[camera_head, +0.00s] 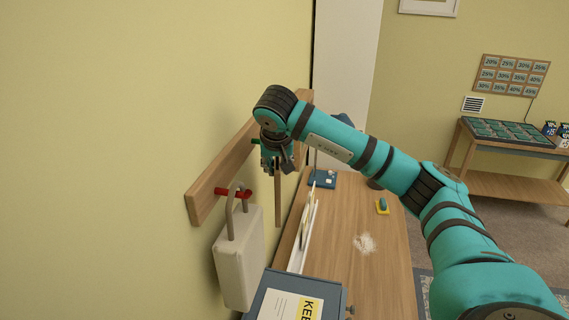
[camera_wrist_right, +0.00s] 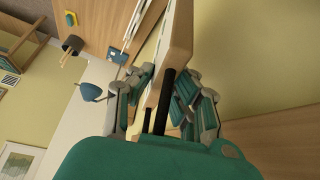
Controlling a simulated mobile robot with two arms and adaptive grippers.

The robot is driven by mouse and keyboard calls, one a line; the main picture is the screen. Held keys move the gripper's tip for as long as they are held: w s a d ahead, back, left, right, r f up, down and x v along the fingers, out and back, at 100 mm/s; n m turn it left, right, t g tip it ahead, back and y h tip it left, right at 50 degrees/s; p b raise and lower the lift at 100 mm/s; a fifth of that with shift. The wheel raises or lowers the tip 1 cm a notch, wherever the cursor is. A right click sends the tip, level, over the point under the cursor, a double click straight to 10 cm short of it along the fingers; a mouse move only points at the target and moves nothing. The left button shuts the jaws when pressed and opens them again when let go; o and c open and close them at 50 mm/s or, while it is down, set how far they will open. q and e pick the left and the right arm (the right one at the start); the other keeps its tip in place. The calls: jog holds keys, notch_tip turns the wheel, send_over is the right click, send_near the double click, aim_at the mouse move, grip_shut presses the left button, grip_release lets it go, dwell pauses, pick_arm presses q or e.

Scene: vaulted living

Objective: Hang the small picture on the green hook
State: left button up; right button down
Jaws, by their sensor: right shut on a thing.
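A wooden rail (camera_head: 228,170) runs along the yellow wall. A green hook (camera_head: 256,141) shows on it, partly hidden behind my right gripper (camera_head: 277,165). My right gripper is shut on the small picture (camera_head: 278,203), seen nearly edge-on as a thin wooden strip hanging below the fingers. In the right wrist view, the picture's pale wooden frame (camera_wrist_right: 177,48) stands between the fingers (camera_wrist_right: 168,90). The picture is beside the rail; whether it touches the hook cannot be told. My left gripper is not in view.
A cream block with a grey loop (camera_head: 238,258) hangs on the red hook (camera_head: 233,194).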

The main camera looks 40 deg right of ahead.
jog(key=shift+w+a+f, duration=0.25)
jog(key=shift+w+a, duration=0.15)
jog(key=shift+w, duration=0.1)
jog(key=shift+w+a+f, duration=0.2)
jog(key=shift+w+a, duration=0.2)
jog(key=shift+w, duration=0.05)
jog(key=c, duration=1.2)
grip_release()
jog(key=shift+f, duration=0.1)
jog(key=v, duration=1.2)
